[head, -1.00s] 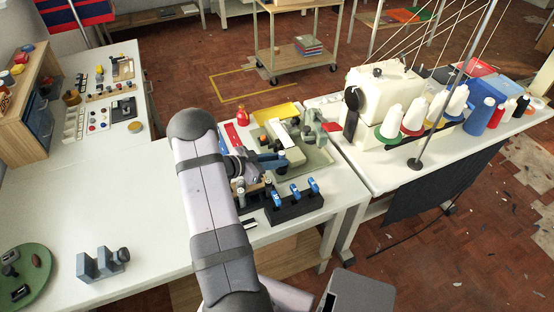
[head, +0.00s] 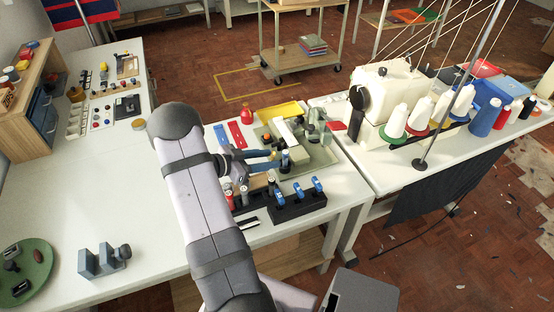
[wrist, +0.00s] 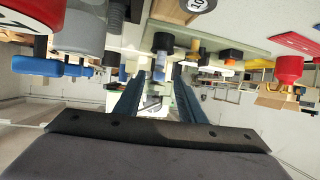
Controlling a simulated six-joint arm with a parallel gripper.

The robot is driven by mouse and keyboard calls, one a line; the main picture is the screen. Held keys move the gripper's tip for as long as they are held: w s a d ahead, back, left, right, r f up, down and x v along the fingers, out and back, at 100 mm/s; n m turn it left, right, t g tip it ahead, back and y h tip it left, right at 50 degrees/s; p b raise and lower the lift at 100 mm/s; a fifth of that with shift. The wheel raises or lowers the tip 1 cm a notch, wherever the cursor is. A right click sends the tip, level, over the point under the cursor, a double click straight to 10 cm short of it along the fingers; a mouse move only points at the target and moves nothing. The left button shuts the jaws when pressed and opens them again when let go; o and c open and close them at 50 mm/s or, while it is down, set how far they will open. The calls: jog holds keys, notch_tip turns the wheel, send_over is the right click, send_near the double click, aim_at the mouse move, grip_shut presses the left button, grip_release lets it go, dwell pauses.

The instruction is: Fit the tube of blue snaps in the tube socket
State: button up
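The tube of blue snaps (head: 285,163) stands upright at the near edge of the press's green base in the head view. In the wrist view, which is upside down, the clear tube with blue in it (wrist: 160,71) lies between my fingertips, with a black round part (wrist: 163,42) at its table end. I cannot tell whether this part is the socket or the tube's own end. My gripper (head: 279,160) reaches in from the left. Its blue-grey fingers (wrist: 160,80) are apart, with gaps visible beside the tube.
Other tubes (head: 244,194) stand in a rack left of a black block (head: 291,208) with three blue clips. The press (head: 317,125) rises behind the tube, near a yellow tray (head: 280,111). A red bottle (head: 246,115) stands behind my gripper.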

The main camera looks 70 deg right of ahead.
jog(key=v, duration=0.6)
jog(key=shift+a+b, duration=0.15)
jog(key=shift+b, duration=0.3)
jog(key=shift+w+r, duration=0.1)
